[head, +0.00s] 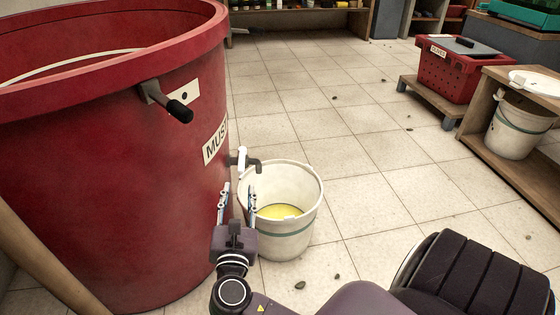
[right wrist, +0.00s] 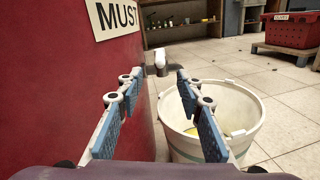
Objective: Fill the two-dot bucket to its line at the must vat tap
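The red must vat (head: 110,170) stands at the left with a MUST label (head: 215,140). Its tap (head: 254,165) has a white lever and a dark spout above a white bucket (head: 306,205) on the floor. The bucket has a green band and holds some yellow liquid (head: 279,211). No dots show on it, and I cannot make out a stream. My right gripper (head: 238,192) is open and empty, between vat and bucket, short of the tap. In the right wrist view the tap (right wrist: 160,58) shows beyond the open fingertips (right wrist: 157,80). My left gripper is out of view.
A black-handled valve (head: 172,104) sticks out from the vat beside a one-dot plate (head: 184,96). Another white bucket (head: 512,132) stands in a wooden bench (head: 515,178) at the right. A red crate (head: 447,77) sits on a dolly. The tiled floor between is mostly clear.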

